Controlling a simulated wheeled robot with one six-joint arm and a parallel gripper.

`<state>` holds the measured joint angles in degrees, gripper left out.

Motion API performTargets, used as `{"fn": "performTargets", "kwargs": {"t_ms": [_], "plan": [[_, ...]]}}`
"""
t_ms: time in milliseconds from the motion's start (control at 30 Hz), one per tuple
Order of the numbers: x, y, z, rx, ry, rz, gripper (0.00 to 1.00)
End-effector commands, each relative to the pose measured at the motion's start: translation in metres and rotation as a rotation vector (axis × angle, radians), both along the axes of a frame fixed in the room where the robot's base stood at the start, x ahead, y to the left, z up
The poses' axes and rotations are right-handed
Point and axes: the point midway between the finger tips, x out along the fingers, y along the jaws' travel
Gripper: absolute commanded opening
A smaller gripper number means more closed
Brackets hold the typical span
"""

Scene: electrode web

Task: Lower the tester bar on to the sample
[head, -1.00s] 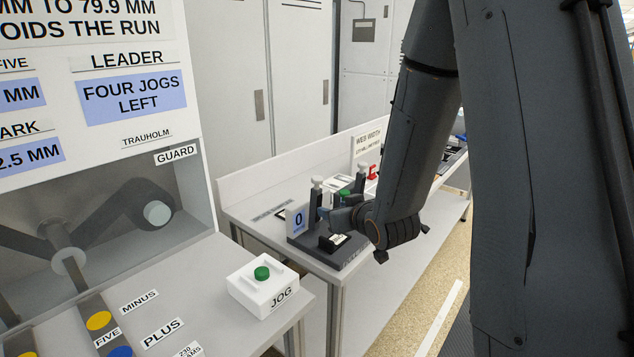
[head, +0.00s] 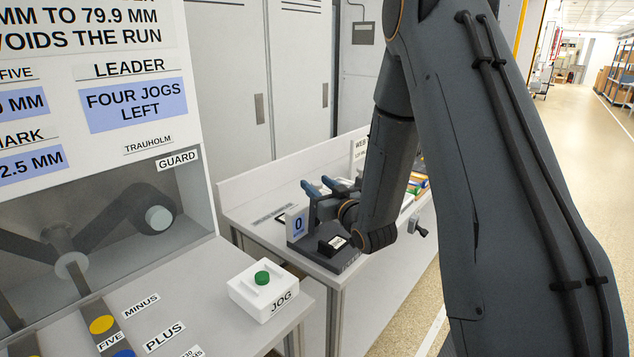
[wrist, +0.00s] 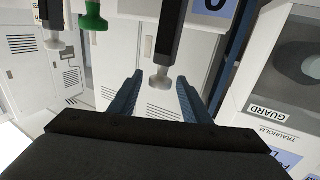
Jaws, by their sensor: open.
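The tester has a dark base (head: 346,264) and an upright card reading 0 (head: 297,223), on the side bench. A small dark block with a pale top (head: 333,244) sits on the base, perhaps the sample. My gripper (head: 324,184) is at the tester, its blue fingers hiding the bar in the head view. In the wrist view, where the scene looks inverted, the dark bar (wrist: 169,35) with a pale knob (wrist: 160,79) lies between the directions of my gripper's two open blue fingers (wrist: 160,83). I see no contact between fingers and bar.
A second dark post with a pale knob (wrist: 53,43) and a green knob (wrist: 94,18) stand to the left in the wrist view. A white JOG box with a green button (head: 262,278) is on the near bench. Grey cabinets (head: 228,85) stand behind.

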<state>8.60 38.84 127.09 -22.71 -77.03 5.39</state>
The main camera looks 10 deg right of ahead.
Motion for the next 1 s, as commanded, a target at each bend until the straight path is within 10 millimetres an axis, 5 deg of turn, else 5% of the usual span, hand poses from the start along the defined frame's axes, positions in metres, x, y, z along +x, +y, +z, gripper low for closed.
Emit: {"fn": "performTargets", "kwargs": {"t_ms": [367, 633, 1000], "plan": [[0.0073, 0.002, -0.0006, 0.0, 0.001, 0.0, 0.43], [0.0073, 0.0018, -0.0005, 0.0, 0.001, 0.0, 0.0], [0.0106, 0.0081, -0.0026, 0.016, -0.022, 0.013, 0.0]]}}
